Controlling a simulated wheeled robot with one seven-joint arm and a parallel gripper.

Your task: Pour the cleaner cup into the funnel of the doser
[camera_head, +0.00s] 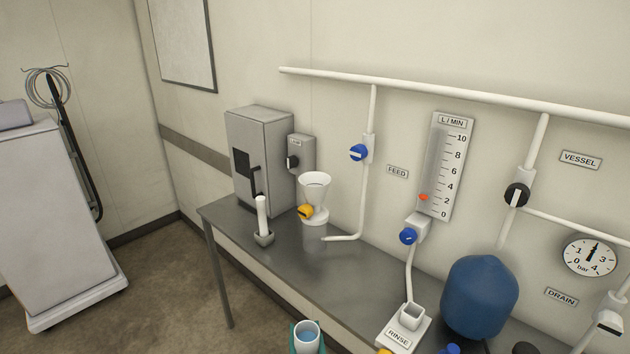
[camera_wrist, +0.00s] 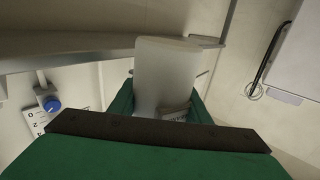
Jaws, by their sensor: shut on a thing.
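My gripper (camera_head: 295,340) shows at the bottom edge of the head view, its green fingers shut around the cup (camera_head: 307,333). The cup is pale, with blue liquid inside, and looks about upright. In the wrist view the cup (camera_wrist: 166,65) is large and whitish between the green fingers. A white funnel (camera_head: 315,183) with a yellow knob (camera_head: 305,212) stands at the back of the grey bench, beyond and well apart from the gripper. Its inside bottom is hard to see.
The grey bench (camera_head: 290,248) has free room before the funnel. A white-handled tool in a small holder (camera_head: 263,222) stands left of the funnel, before a grey machine (camera_head: 262,150). A pipe with a blue valve (camera_head: 358,153) is to the right. A RINSE unit (camera_head: 402,328) and blue vessel (camera_head: 480,297) stand nearer right.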

